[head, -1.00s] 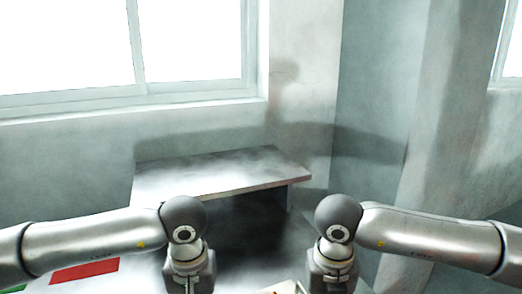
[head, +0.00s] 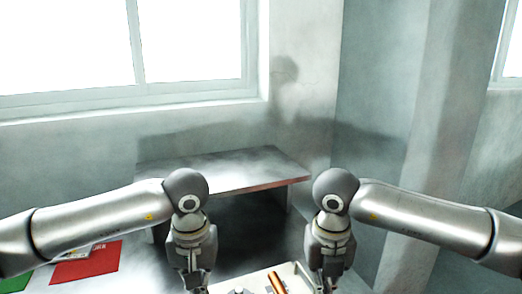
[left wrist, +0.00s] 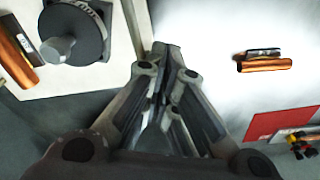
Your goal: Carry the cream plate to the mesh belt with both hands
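The cream plate (head: 303,270) is at the bottom edge of the head view, between my two grippers, with its near part cut off. A copper-coloured cylinder (head: 277,282) lies on it. In the left wrist view the plate (left wrist: 88,80) also carries a dark round part (left wrist: 75,35). My left gripper (head: 203,288) is at the plate's left edge, its fingers (left wrist: 163,50) together on the rim. My right gripper (head: 325,287) is at the right edge, its fingertips partly hidden. I cannot make out a mesh belt for sure.
A raised grey shelf (head: 225,170) stands ahead against the wall under the window. A red patch (head: 85,266) and a green patch (head: 15,284) lie at left. Another copper cylinder (left wrist: 265,65) lies on the bright surface in the left wrist view.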

